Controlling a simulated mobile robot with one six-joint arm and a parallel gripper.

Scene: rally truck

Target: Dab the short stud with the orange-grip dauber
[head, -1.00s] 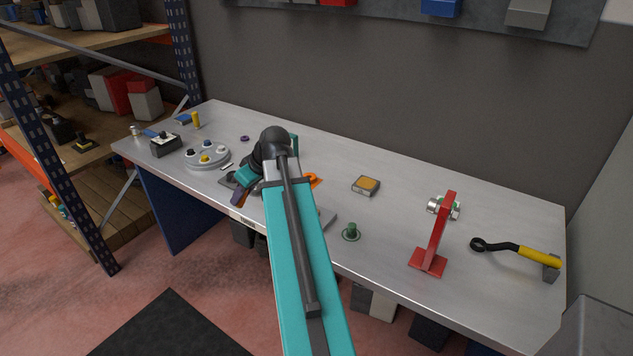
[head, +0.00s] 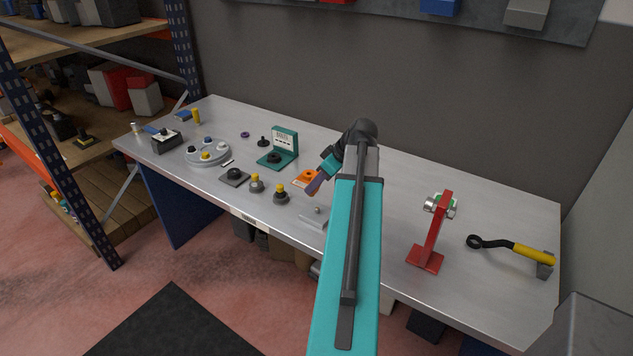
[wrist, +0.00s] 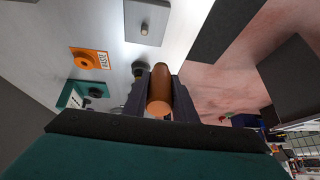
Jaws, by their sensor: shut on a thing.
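My gripper (wrist: 161,78) is shut on the orange-brown grip of the dauber (wrist: 159,103), seen nearly end-on in the wrist view. In the head view my gripper (head: 314,186) is above the table, near its front edge; the dauber cannot be made out there. A short metal stud (wrist: 145,28) stands on a grey plate (wrist: 157,14) in the wrist view, apart from the dauber. In the head view this stud (head: 317,210) and plate (head: 311,223) are just in front of my gripper. The dauber's far tip is hidden.
An orange block (head: 304,178) lies beside my gripper, and a teal stand (head: 284,147) is behind. A red stand (head: 432,232) and a yellow-handled tool (head: 535,255) are at right.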

